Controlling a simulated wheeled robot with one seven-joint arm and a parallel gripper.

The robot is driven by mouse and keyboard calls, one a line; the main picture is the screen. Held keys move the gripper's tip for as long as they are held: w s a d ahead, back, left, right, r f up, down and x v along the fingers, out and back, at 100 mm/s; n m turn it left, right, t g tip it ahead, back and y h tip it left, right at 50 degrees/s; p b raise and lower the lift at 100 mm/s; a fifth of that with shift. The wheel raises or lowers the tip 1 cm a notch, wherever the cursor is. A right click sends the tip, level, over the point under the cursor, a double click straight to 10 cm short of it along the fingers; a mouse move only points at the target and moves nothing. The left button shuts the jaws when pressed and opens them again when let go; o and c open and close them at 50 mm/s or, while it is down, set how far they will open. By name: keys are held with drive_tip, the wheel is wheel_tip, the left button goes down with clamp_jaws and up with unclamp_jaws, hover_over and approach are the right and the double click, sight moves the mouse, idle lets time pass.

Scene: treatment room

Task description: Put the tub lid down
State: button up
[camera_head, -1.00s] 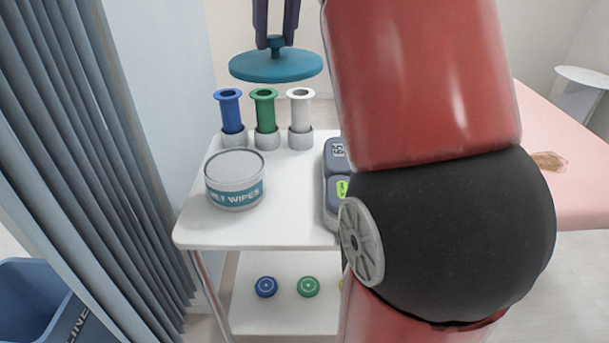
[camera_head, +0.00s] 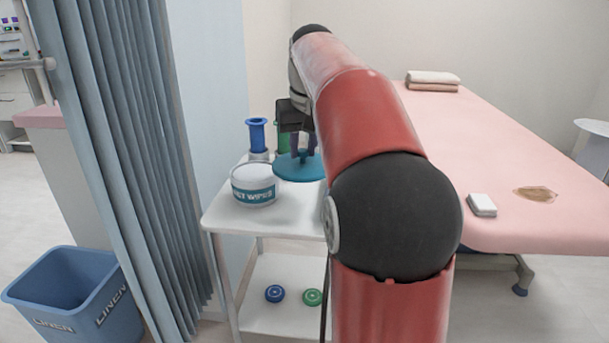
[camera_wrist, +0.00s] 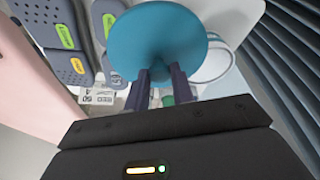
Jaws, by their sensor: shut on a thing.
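My gripper (camera_head: 301,153) is shut on the teal round tub lid (camera_head: 299,174), held by its knob. In the wrist view, the lid (camera_wrist: 155,40) lies flat in front of my fingers (camera_wrist: 155,88). The white wet wipes tub (camera_head: 254,190) stands upright and uncovered at the left of the white trolley top (camera_head: 250,222). In the head view the lid appears right of the tub. In the wrist view the lid hides part of the tub (camera_wrist: 217,62). I cannot tell whether the lid touches the trolley top.
Blue (camera_head: 257,136) and green (camera_head: 282,138) spools stand behind the lid. Grey devices (camera_wrist: 58,37) lie on the trolley, on the wrist view's left. A curtain (camera_head: 130,150) hangs left; a pink couch (camera_head: 490,170) stands right. My arm hides the trolley's right side.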

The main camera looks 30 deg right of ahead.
sight(304, 164)
drive_tip(key=shift+f+b, duration=1.9)
drive_tip(key=shift+f, duration=0.95)
drive_tip(key=o, duration=1)
drive_tip(key=shift+w, duration=0.1)
drive_tip(key=shift+r, duration=0.15)
drive_tip(key=d+p+v, duration=0.1)
drive_tip(key=p+v, duration=0.2)
drive_tip(key=v, duration=0.9)
drive_tip(key=s+a+f, duration=0.2)
drive_tip(key=s+a, duration=0.3)
drive_tip(key=a, duration=0.1)
drive_tip(key=s+a+f, duration=0.3)
drive_tip(key=s+f, duration=0.3)
drive_tip(key=s+a+f+n+t, duration=0.1)
drive_tip(key=s+a+f, duration=0.2)
drive_tip(key=s+f, duration=0.3)
drive_tip(key=s+a+f+n+t, duration=0.1)
drive_tip(key=s+a+f, duration=0.2)
drive_tip(key=s+f, duration=0.2)
drive_tip(key=shift+s+a+f+y+p, duration=0.1)
drive_tip(key=shift+s+a+f, duration=0.05)
drive_tip(key=shift+f, duration=0.4)
drive_tip(key=shift+s+a+f+y+p, duration=0.1)
drive_tip(key=shift+f, duration=0.45)
drive_tip(key=shift+s+a+f+y+p, duration=0.1)
drive_tip(key=shift+s+a+f, duration=0.05)
drive_tip(key=shift+f, duration=0.45)
